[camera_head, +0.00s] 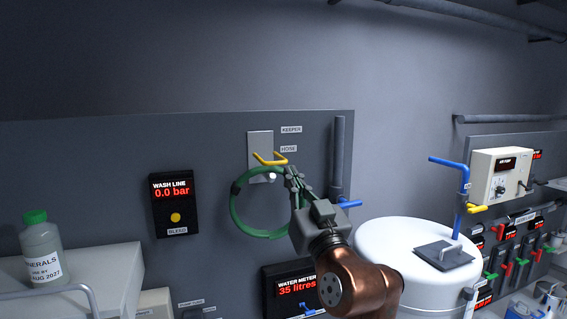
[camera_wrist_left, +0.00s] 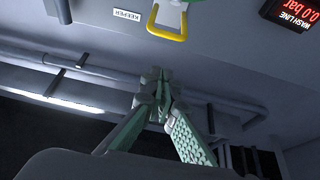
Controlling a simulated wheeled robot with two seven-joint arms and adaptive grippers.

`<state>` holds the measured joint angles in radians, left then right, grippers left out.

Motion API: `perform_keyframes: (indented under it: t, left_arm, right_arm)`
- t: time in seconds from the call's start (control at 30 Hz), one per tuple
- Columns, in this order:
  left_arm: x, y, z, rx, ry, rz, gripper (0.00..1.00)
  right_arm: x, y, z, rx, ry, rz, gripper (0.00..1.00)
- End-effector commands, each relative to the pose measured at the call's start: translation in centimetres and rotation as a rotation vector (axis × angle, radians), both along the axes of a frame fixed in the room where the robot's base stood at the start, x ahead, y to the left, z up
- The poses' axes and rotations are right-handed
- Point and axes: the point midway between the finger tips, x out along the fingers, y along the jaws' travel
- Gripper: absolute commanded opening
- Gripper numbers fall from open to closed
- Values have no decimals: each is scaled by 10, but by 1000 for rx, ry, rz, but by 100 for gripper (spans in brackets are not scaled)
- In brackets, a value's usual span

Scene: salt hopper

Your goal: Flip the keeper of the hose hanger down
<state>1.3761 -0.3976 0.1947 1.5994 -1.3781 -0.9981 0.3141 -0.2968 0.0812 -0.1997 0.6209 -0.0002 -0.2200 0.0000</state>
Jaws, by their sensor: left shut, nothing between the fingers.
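The hose hanger has a grey plate (camera_head: 260,143) on the dark wall panel. Its yellow U-shaped keeper (camera_head: 270,162) stands out from the plate; its exact tilt is hard to tell. In the left wrist view the keeper (camera_wrist_left: 167,35) shows as a yellow loop at the top. A pale peg end (camera_head: 271,176) shows just below it, and a coiled green hose (camera_head: 234,211) hangs there. My left gripper (camera_head: 292,176) is shut and empty, just right of and below the keeper, overlapping the coil's right side in view. Its fingertips (camera_wrist_left: 160,80) meet, apart from the keeper.
A wash line display (camera_head: 174,205) is left of the hose, and a water meter (camera_head: 296,284) is below. A grey vertical pipe with a blue lever (camera_head: 348,204) stands close right of my gripper. A white tank (camera_head: 385,243) is at right. The wall above the panel is clear.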

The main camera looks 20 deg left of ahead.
Motion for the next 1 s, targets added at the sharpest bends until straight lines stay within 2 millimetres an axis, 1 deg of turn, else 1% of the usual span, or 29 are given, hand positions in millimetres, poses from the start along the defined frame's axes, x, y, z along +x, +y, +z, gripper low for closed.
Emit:
perform_keyframes:
  t: [0.03,0.1,0.17,0.27,0.4,0.67,0.7,0.8,0.9,1.0]
  left_arm:
    - [-4,-4,8,5,-13,0,0]
    - [-4,-5,15,8,-19,1,0]
    - [-1,-3,18,9,-19,2,0]
    - [10,6,25,9,-19,5,0]
    - [31,21,38,9,-19,4,0]
    - [71,47,61,8,-19,3,0]
    - [71,45,46,7,-14,-1,0]
    - [71,46,32,8,-15,0,0]
    - [71,46,22,7,-17,-1,0]
    - [71,46,17,8,-19,-1,0]
  right_arm:
    - [-1,0,0,0,1,0,40]
    - [-1,0,2,0,1,0,40]
    - [-1,0,5,1,1,-1,40]
    - [-4,1,12,1,4,-2,40]
    - [-6,1,25,2,6,-3,40]
    - [-5,2,50,2,5,-2,40]
    - [-5,2,50,2,4,-2,40]
    - [-4,2,52,3,3,-2,40]
    - [-3,3,55,3,2,-2,40]
    - [-3,3,56,3,2,-2,40]
